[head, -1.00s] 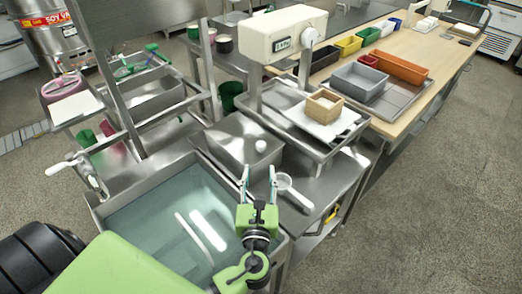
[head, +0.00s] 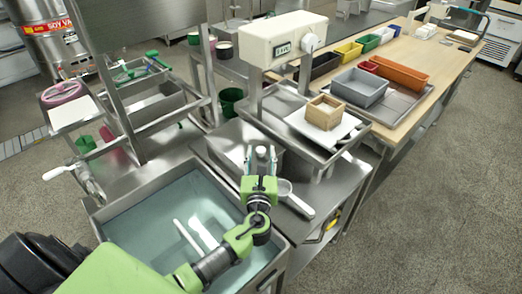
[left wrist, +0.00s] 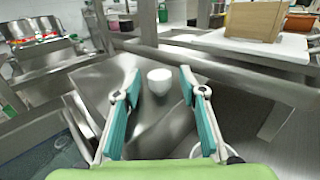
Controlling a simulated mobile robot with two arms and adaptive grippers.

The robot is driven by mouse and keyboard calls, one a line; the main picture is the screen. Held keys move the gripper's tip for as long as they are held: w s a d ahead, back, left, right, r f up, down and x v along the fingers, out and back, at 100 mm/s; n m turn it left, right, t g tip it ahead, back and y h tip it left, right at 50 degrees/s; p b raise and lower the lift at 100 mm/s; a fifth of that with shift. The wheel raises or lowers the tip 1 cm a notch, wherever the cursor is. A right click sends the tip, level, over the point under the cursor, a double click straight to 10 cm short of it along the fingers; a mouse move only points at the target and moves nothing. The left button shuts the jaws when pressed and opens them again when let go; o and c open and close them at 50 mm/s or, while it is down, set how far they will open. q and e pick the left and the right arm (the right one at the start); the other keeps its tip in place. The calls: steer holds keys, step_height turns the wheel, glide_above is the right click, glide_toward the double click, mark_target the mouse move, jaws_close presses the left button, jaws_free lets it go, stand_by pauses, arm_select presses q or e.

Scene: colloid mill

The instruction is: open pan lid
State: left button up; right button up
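The pan lid (head: 230,138) is a flat steel cover with a small white knob (head: 262,150), beside the water-filled sink. In the left wrist view, the lid (left wrist: 105,72) lies ahead and its white knob (left wrist: 160,80) shows between and beyond my fingers. My left gripper (head: 261,158) is open and empty, its two teal-padded fingers (left wrist: 160,92) pointing at the knob from the near side. I cannot tell whether they touch it. The gripper hides part of the lid in the head view. My right gripper is not in view.
A white-handled strainer (head: 297,200) lies just right of my gripper. The sink (head: 165,215) is on the near left. A scale (head: 287,38) and a tray with a wooden box (head: 325,112) stand behind to the right. A wooden table (head: 420,92) holds coloured bins.

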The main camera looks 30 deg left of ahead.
arm_select(q)
steer(key=shift+x, duration=0.8)
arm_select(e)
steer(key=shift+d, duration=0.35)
